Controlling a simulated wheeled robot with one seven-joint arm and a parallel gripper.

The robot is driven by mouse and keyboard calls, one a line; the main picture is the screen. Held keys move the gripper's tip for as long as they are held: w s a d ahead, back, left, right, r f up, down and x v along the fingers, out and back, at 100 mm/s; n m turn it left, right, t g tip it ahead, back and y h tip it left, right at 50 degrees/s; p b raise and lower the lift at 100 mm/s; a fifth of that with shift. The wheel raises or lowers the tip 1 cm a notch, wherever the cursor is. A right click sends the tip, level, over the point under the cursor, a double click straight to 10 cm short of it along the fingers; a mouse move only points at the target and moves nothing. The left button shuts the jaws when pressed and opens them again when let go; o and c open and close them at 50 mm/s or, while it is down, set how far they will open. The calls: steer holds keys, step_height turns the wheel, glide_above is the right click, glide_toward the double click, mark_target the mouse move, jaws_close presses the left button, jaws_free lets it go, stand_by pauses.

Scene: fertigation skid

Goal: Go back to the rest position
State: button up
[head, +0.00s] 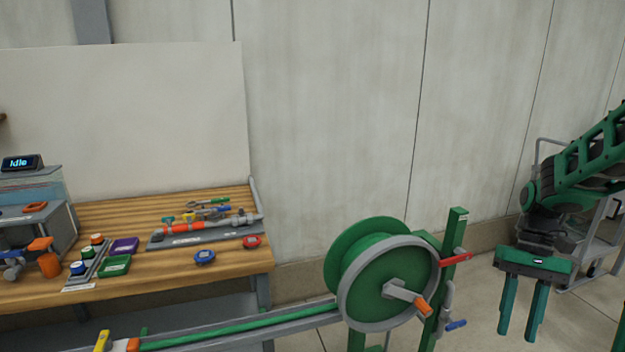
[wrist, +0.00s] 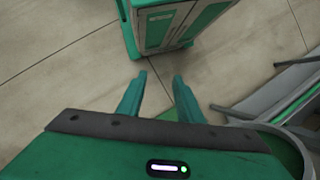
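My gripper (head: 522,306) hangs at the right side of the head view, fingers pointing down, well to the right of the green hose reel. Its two green fingers are apart with nothing between them. In the wrist view my gripper (wrist: 160,78) also shows open and empty above the bare floor.
A green reel (head: 385,275) with an orange-tipped crank stands right of a wooden bench (head: 170,279). The bench holds a pipe assembly, tools and several small coloured parts. A grey metal frame (head: 590,270) stands behind my arm. A green-and-white cabinet (wrist: 170,25) is in the wrist view.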

steer(key=s+a+r+m+t+h, duration=0.1)
steer(key=s+r+t, duration=0.1)
steer(key=s, duration=0.5)
steer(key=s+a+r+m+t+h, duration=0.1)
steer(key=s+r+t, duration=0.1)
steer(key=s, duration=0.6)
steer(key=shift+s+a+r, duration=0.2)
steer(key=shift+a+r, duration=0.05)
steer(key=shift+a, duration=0.1)
